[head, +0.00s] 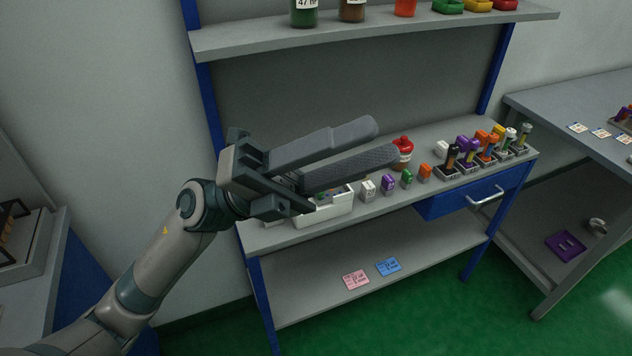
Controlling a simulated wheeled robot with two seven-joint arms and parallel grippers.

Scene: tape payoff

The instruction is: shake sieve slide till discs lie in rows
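My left gripper (383,143) reaches in from the left, in front of and above the workbench. Its two long grey fingers stand apart with nothing seen between them, and the textured inner face of the lower one shows. I cannot make out a sieve slide or discs. A white open box (326,212) stands on the bench below the fingers, partly hidden by them. It holds small things that I cannot identify. My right gripper is not in view.
The bench (385,213) carries several small coloured blocks (407,177), a red-capped bottle (403,150) and racks of coloured items (489,150) at right. An upper shelf (370,30) hangs above. Pink (356,280) and blue (388,267) cards lie on the lower shelf. Another table (575,115) stands right.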

